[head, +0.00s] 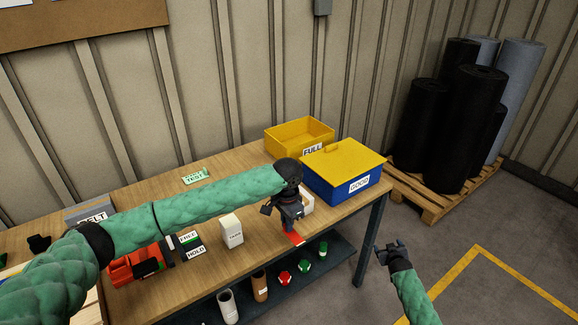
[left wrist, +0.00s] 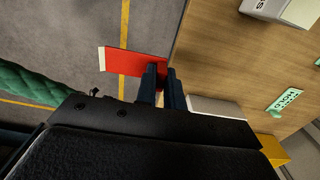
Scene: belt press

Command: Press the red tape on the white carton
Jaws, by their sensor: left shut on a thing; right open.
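My left gripper (head: 291,224) is shut on a strip of red tape (head: 294,239) near the front edge of the table. In the left wrist view the fingertips (left wrist: 160,75) pinch one end of the red tape (left wrist: 128,62). Its other end has a white tip and shows over the floor past the table edge. The white carton (head: 307,202) stands right behind the gripper, partly hidden by it. In the left wrist view it shows partly (left wrist: 214,106) beside the fingers. I cannot tell whether the tape touches it. My right gripper (head: 392,251) is open and empty, right of the table.
A white box marked TAPE (head: 232,232) stands left of the gripper. A blue GOOD box with a yellow lid (head: 345,160) and a yellow FULL bin (head: 285,137) stand behind. FREE and HOLD labels and a red device (head: 125,267) lie left. A lower shelf holds several items.

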